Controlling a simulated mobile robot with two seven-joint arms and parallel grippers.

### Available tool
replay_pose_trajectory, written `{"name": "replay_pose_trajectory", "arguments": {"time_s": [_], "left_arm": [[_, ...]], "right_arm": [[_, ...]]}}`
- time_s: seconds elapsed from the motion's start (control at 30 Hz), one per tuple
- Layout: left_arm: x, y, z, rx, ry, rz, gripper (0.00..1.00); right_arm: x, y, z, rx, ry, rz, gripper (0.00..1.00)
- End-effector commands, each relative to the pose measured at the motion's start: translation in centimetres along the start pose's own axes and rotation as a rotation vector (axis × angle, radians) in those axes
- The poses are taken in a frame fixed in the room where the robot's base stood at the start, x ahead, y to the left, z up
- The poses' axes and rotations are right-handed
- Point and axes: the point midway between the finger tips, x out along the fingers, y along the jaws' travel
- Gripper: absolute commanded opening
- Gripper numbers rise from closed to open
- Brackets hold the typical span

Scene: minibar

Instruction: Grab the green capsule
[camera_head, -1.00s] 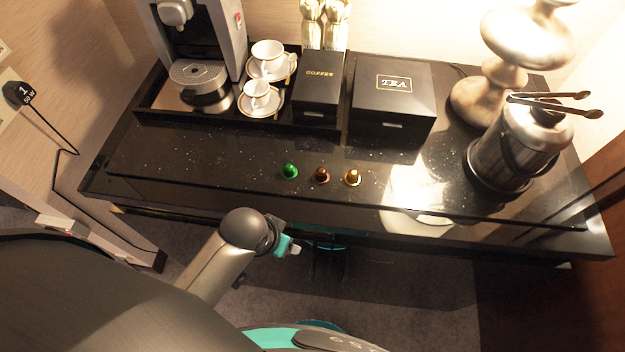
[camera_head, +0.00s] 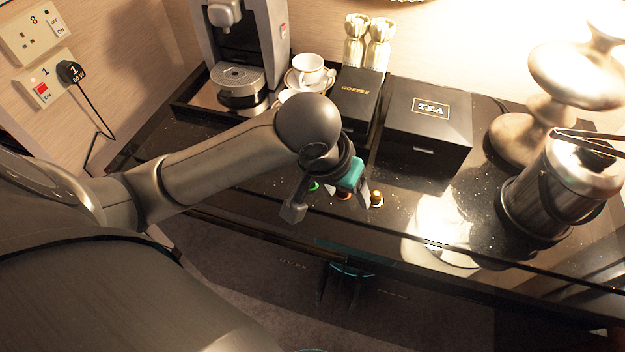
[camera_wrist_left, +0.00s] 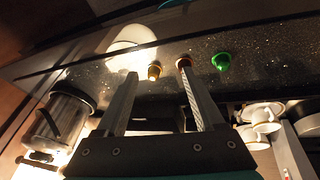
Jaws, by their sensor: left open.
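The green capsule (camera_head: 314,186) is on the black counter, mostly covered by my left gripper in the head view. In the left wrist view the green capsule (camera_wrist_left: 221,62) shows whole, to the right of both fingers and apart from them. My left gripper (camera_head: 326,207) is open and empty above the counter's front part. In the wrist view the gold capsule (camera_wrist_left: 154,72) appears between the fingertips of this gripper (camera_wrist_left: 158,72), and the brown capsule (camera_wrist_left: 184,62) lines up with the right fingertip. I cannot tell the height of the fingers. My right gripper is not in view.
The brown (camera_head: 342,195) and gold (camera_head: 376,199) capsules sit in a row beside the green one. Behind stand the coffee box (camera_head: 356,100), tea box (camera_head: 428,112), cups (camera_head: 309,70) and coffee machine (camera_head: 240,60). A metal ice bucket (camera_head: 556,195) is at right.

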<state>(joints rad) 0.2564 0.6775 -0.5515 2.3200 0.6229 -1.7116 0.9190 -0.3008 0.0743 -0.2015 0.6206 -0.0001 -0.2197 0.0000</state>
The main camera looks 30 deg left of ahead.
Motion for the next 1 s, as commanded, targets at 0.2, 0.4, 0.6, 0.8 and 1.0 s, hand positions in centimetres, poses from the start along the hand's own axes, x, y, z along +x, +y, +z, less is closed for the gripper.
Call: {"name": "replay_pose_trajectory", "arguments": {"time_s": [0.2, 0.4, 0.6, 0.8, 1.0], "left_arm": [[-3.4, -4.0, -2.6, -0.166, -0.019, -0.141, 0.7], [-5.9, -6.9, -3.5, -0.312, -0.025, -0.239, 0.7], [-5.9, -7.9, -3.4, -0.363, -0.029, -0.267, 0.7], [-1.9, -8.9, -3.1, -0.365, -0.031, -0.267, 0.7], [1.7, -9.8, -2.9, -0.362, -0.028, -0.265, 0.7]], "right_arm": [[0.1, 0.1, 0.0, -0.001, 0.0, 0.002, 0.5], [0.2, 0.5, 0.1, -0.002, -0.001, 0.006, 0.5], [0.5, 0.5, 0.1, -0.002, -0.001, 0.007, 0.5], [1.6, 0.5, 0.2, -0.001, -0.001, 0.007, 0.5], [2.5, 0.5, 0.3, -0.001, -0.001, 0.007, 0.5]]}}
